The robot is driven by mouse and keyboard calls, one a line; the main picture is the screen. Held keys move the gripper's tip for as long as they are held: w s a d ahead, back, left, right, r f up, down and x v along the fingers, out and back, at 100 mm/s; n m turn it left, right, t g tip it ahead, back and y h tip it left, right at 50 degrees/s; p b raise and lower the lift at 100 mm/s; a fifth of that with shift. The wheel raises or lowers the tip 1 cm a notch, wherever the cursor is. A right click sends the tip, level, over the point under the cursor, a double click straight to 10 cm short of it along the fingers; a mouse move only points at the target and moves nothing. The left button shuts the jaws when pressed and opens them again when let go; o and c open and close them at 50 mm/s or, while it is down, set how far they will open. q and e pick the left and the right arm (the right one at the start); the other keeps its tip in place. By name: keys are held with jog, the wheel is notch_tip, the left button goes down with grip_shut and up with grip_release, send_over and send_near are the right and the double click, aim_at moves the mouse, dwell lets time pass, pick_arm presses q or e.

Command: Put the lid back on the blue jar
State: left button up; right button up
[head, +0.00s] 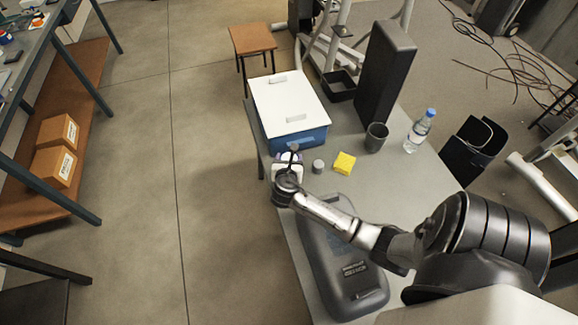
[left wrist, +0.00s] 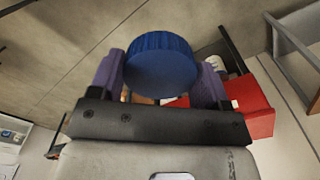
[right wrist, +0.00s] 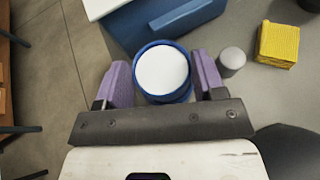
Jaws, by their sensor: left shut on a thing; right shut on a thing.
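The blue jar (right wrist: 164,93) stands on the grey table, open at the top, with a white inside showing in the right wrist view. My right gripper (right wrist: 160,80) has its purple fingers on either side of the jar and is shut on it. In the head view my right gripper (head: 289,163) is at the table's left edge and hides the jar. The round blue lid (left wrist: 161,66) is between the purple fingers of my left gripper (left wrist: 162,76), which is shut on it. My left gripper and the lid are outside the head view.
A blue box with a white lid (head: 290,103) stands just behind the jar. A small grey cylinder (head: 318,166), a yellow sponge (head: 344,163), a dark cup (head: 376,138) and a bottle (head: 418,131) stand to the right. A dark case (head: 345,265) lies in front.

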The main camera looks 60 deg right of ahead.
pick_arm(q)
jog(key=shift+f+b, duration=0.6)
jog(key=shift+f, duration=0.1)
pick_arm(e)
notch_tip(320, 180, down, 4)
jog(key=shift+r, duration=0.3)
jog(key=o, duration=1.5)
pick_arm(q)
jog(key=shift+r+p, duration=0.3)
jog(key=shift+r, duration=0.05)
pick_arm(e)
jog(key=shift+s+a+r, duration=0.1)
jog(key=shift+a+r, duration=0.05)
pick_arm(q)
notch_tip(320, 180, up, 8)
jog(key=p, duration=0.8)
jog(key=shift+r+p, duration=0.45)
jog(key=shift+p, duration=0.05)
pick_arm(e)
jog(key=shift+v, duration=5.8)
